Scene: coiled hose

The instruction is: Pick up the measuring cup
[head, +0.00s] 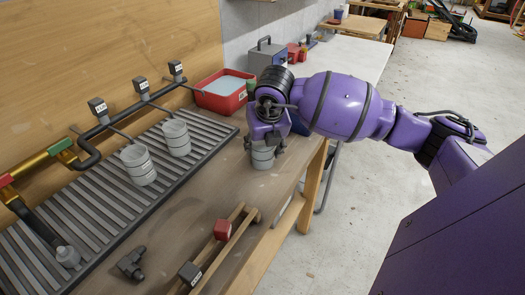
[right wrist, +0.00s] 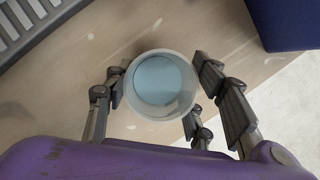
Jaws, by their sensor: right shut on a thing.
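The measuring cup (head: 263,158), a pale grey round cup with dark bands, stands upright at the right side of the workbench. In the right wrist view the cup (right wrist: 160,85) is seen from above, with light blue inside. My right gripper (head: 265,143) comes down over it from above, its fingers on both sides of the cup, shut on it. Its upper part is partly hidden by the gripper in the head view. Two similar banded cups (head: 138,166) and (head: 175,138) stand on the slatted drain grate to the left. My left gripper is not in view.
A red tub (head: 222,98) with pale contents and a grey-blue toolbox (head: 265,57) stand behind. Dark pipes with labelled tags run over the slatted grate (head: 95,215). A wooden rack with a red block (head: 222,229) and a dark pipe fitting (head: 131,263) lie in front.

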